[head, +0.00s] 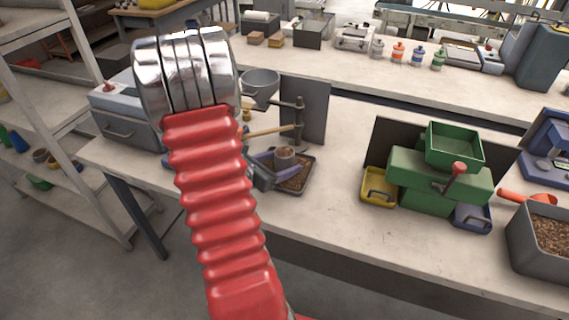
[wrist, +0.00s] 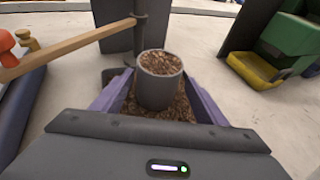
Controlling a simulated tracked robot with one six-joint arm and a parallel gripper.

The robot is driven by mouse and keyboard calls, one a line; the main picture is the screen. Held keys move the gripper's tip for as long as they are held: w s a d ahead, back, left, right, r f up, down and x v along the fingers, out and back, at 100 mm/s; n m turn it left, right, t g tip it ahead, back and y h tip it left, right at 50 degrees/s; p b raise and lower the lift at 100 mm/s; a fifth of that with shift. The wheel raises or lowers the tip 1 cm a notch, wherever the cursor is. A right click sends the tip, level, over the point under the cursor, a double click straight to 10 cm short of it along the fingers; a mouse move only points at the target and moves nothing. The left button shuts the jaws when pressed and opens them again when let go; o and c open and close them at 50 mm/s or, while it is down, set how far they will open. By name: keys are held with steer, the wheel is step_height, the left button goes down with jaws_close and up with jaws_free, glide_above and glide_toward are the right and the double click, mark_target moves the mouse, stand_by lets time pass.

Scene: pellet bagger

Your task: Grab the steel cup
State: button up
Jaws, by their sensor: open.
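The steel cup (wrist: 160,88) is grey, upright and filled with brown pellets. It stands in a dark tray with loose pellets (head: 296,181) on the bench; the cup also shows in the head view (head: 285,157). My gripper (wrist: 157,97) is open, with one purple finger on each side of the cup. A gap seems to show beside each finger, but I cannot tell if either touches. The lower part of the cup is partly hidden in the head view by my gripper.
A post with a wooden beam (wrist: 75,49) stands close behind and left of the cup, before a dark panel (head: 305,108). A green machine (head: 437,178) with a yellow tray (head: 380,190) is to the right. Bare bench lies between.

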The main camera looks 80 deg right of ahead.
steer(key=shift+d, duration=0.1)
steer(key=shift+x, duration=2.6)
steer(key=shift+w+d+r, duration=0.1)
steer(key=shift+w+r, duration=0.05)
steer(key=shift+c, duration=0.4)
steer(key=c, duration=1.2)
